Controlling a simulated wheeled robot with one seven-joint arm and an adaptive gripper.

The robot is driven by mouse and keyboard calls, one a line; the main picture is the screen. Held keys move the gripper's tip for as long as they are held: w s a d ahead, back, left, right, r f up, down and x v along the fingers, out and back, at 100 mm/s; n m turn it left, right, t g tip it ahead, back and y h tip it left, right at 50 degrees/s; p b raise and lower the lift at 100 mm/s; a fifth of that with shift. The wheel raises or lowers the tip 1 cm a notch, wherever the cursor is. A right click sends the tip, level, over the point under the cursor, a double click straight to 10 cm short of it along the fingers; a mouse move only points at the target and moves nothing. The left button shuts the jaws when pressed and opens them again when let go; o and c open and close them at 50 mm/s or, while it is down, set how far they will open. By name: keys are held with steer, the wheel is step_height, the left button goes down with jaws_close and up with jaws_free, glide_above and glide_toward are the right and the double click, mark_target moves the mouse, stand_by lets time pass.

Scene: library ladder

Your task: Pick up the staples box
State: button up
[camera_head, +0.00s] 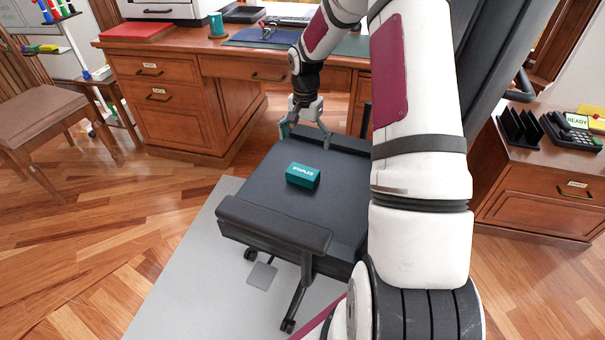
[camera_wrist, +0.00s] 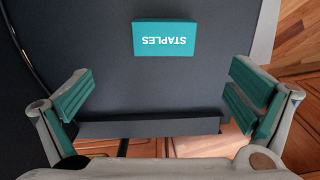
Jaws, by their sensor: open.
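The staples box (camera_head: 302,176) is a small teal box with white lettering. It lies on the black seat of the office chair (camera_head: 268,190). In the wrist view the staples box (camera_wrist: 164,38) lies flat beyond the fingertips, near the top middle, with its lettering upside down. My gripper (camera_head: 306,134) is above the far part of the seat, behind the box and apart from it. In the wrist view my gripper (camera_wrist: 160,98) shows its two teal-padded fingers spread wide with nothing between them.
A chair armrest (camera_head: 274,226) stands up on the near side of the seat. A wooden desk (camera_head: 220,72) is behind the chair. A wooden chair (camera_head: 40,115) is at the left. A drawer cabinet with a phone (camera_head: 570,130) is at the right. The seat around the box is clear.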

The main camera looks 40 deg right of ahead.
steer(key=b, duration=0.2)
glide_above(303, 171)
steer(key=f, duration=0.8)
steer(key=shift+s+d, duration=0.1)
steer(key=shift+s, duration=0.2)
steer(key=shift+w+f+b, duration=0.15)
steer(key=shift+f+b, duration=0.35)
steer(key=shift+f, duration=0.85)
steer(key=shift+w+f+b, duration=0.1)
steer(key=shift+f+b, duration=0.4)
steer(key=shift+f, duration=0.8)
steer(key=c, duration=1.2)
